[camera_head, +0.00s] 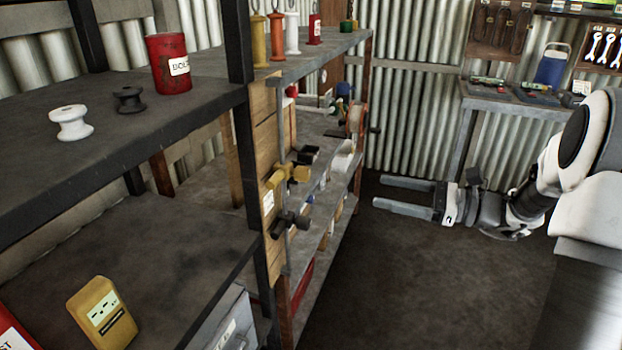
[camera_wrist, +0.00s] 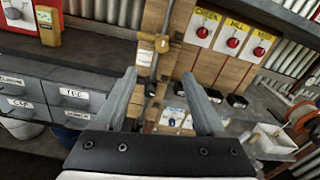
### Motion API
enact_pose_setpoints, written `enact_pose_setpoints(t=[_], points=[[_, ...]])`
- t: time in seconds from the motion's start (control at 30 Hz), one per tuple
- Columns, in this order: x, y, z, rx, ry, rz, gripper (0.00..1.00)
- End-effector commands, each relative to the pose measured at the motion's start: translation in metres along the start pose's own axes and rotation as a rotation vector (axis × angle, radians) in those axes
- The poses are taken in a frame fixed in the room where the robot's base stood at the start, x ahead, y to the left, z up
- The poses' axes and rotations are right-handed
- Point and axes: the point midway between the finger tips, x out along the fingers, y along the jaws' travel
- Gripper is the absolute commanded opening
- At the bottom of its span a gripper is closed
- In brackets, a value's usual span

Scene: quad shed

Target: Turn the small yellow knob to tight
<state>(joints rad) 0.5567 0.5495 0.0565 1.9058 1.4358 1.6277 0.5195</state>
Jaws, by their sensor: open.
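A yellow knob-like fitting (camera_head: 290,174) sits on a grey upright pipe in front of the wooden panel (camera_head: 259,130). A similar dark fitting (camera_head: 290,220) is below it on the same pipe. In the wrist view the yellow fitting (camera_wrist: 161,44) is beyond and above the gap between my fingers. I cannot read any tight mark or its turn position. My gripper (camera_head: 378,193) is open and empty, with its fingers pointing left toward the shelving, well apart from the fitting. In the wrist view my gripper (camera_wrist: 159,76) shows both fingers spread.
Several red knobs on labelled cards (camera_wrist: 233,42) are right of the yellow fitting. Labelled grey drawers (camera_wrist: 55,95) are on the left. A dark shelf (camera_head: 110,130) holds a red can (camera_head: 169,63) and two spools. The floor (camera_head: 420,280) between my gripper and the shelving is clear.

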Motion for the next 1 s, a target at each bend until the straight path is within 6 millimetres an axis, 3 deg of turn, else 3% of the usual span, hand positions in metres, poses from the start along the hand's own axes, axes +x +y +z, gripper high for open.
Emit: enact_pose_setpoints(t=[0.23, 0.7, 1.0], points=[[0.019, -0.003, -0.002, 0.008, -0.014, -0.008, 0.72], [0.121, -0.003, -0.001, 0.007, -0.012, -0.006, 0.72], [0.165, -0.004, 0.000, 0.007, -0.012, -0.008, 0.72]])
